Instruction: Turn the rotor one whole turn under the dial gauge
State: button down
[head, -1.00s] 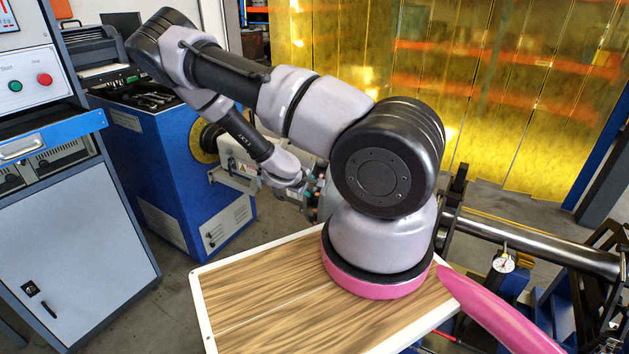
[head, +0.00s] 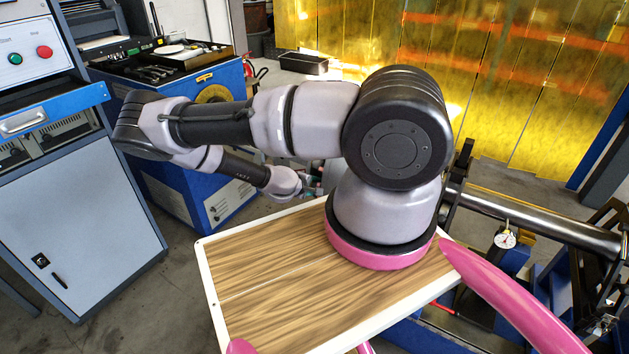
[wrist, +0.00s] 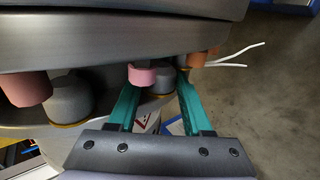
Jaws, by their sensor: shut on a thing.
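The rotor's long steel shaft (head: 545,221) lies across the stand at the right in the head view. The dial gauge (head: 505,239), with a round white face, is at the shaft; its reading is too small to tell. The rotor's grey disc body (wrist: 90,42) fills the top of the wrist view, with pink, orange and grey pegs along it. My gripper (wrist: 157,82) has its two teal fingers at these pegs, shut on a peg of the rotor. The pink peg (wrist: 142,75) shows beside the left fingertip. My arm hides most of the rotor in the head view.
A grey cabinet (head: 80,190) stands at the left, with a blue machine (head: 205,195) behind my arm carrying a tool tray. Yellow strip curtains (head: 480,80) hang at the back. Bare floor shows between the cabinet and my wooden top.

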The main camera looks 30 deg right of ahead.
aim_at(316, 197)
notch_tip(316, 197, down, 6)
jog(key=d, duration=0.1)
jog(key=shift+w, duration=0.35)
jog(key=shift+d, duration=0.1)
dwell(0.5)
jog(key=shift+c, duration=1.7)
grip_release()
jog(key=shift+w+d+r, duration=0.1)
jog(key=shift+d+r, duration=0.05)
jog(key=v, duration=1.1)
